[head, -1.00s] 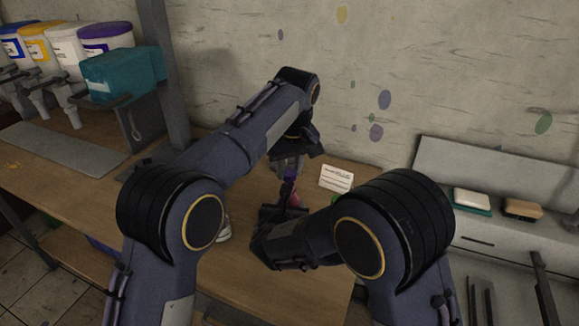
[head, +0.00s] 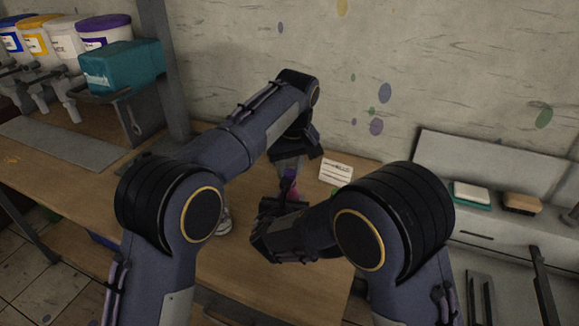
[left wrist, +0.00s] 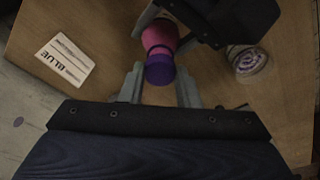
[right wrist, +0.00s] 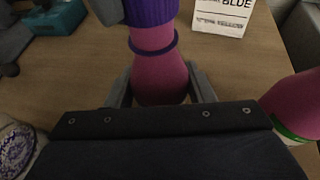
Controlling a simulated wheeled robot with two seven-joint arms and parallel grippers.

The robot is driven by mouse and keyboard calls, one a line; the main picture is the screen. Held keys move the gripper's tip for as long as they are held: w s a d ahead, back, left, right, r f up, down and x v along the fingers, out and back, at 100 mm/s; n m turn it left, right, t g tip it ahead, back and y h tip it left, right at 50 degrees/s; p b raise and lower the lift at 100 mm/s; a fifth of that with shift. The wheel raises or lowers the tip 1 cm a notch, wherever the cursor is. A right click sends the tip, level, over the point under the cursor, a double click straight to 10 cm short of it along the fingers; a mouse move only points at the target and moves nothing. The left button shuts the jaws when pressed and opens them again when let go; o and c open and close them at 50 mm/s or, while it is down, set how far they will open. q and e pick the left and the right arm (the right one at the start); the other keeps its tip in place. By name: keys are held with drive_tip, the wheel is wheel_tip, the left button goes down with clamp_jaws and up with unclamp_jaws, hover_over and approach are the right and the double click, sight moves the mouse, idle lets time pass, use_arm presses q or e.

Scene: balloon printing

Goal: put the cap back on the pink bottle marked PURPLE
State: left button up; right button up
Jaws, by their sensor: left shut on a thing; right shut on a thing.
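The pink bottle (right wrist: 160,78) stands between the fingers of my right gripper (right wrist: 160,88), which is shut on its body. A purple ring (right wrist: 153,46) circles its upper part. The purple cap (right wrist: 150,10) is right over the bottle's top, in line with it; I cannot tell whether it is fully seated. My left gripper (left wrist: 161,78) is shut on the cap, which also shows in the left wrist view (left wrist: 160,72). In the head view my left gripper (head: 290,172) is above my right gripper (head: 283,204), and the arms hide most of the bottle.
A white card marked BLUE (right wrist: 222,15) stands behind the bottle. Another pink bottle with a green band (right wrist: 296,105) is at the right. A jar with a purple pattern (left wrist: 247,60) is close by. Paint tubs (head: 105,32) and a teal box (head: 120,68) are at the back left.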

use_arm(q)
drive_tip(key=shift+f, duration=0.55)
